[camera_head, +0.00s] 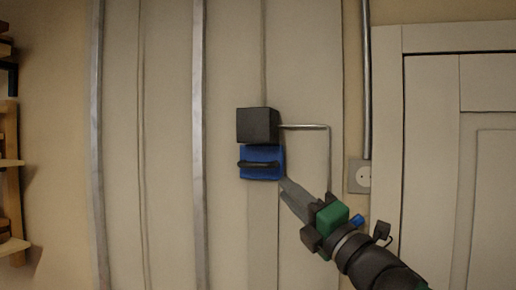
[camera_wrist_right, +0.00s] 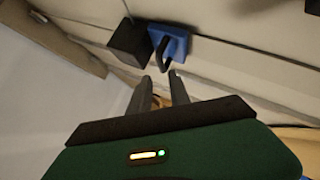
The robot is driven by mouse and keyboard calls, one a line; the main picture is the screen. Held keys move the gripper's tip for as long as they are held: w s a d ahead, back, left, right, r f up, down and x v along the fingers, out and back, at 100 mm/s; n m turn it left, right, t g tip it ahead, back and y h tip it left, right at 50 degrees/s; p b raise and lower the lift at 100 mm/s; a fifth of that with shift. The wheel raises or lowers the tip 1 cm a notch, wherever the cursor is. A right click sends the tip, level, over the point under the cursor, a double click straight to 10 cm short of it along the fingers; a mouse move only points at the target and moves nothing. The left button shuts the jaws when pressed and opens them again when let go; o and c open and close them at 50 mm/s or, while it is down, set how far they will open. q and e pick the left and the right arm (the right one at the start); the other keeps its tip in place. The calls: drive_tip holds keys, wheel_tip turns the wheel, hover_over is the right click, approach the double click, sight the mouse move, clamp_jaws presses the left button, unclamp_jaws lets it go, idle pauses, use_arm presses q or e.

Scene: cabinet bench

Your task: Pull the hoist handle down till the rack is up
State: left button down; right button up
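The hoist handle is a dark bar (camera_head: 259,164) across the front of a blue block (camera_head: 262,152), just under a black box (camera_head: 257,125) on the pale wall panel. My right gripper (camera_head: 285,184) reaches up from the lower right, its tips just below and right of the blue block. In the right wrist view the fingers (camera_wrist_right: 163,78) are apart with nothing between them. The dark handle (camera_wrist_right: 164,52) on the blue block (camera_wrist_right: 174,41) lies just beyond the tips. I cannot pick out the rack for certain. My left gripper is not in view.
A thin metal rod (camera_head: 328,150) runs from the black box and bends down beside my right gripper. A wall socket (camera_head: 359,176) and a panelled door (camera_head: 470,150) are at the right. Vertical metal rails (camera_head: 199,140) and wooden shelves (camera_head: 12,163) are at the left.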

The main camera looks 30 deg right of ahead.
sight(256, 167)
drive_tip(key=p+x, duration=0.2)
drive_tip(key=x, duration=0.2)
drive_tip(key=p+x, duration=0.3)
drive_tip(key=x, duration=0.1)
drive_tip(key=p+x, duration=0.3)
drive_tip(key=x, duration=0.1)
drive_tip(key=shift+w+a+f, duration=0.15)
drive_tip(key=shift+w+a, duration=0.15)
drive_tip(key=shift+w, duration=0.1)
drive_tip(key=shift+s+d, duration=0.1)
drive_tip(key=shift+s, duration=0.05)
drive_tip(key=c, duration=0.5)
drive_tip(key=shift+f, duration=0.1)
drive_tip(key=shift+f, duration=0.1)
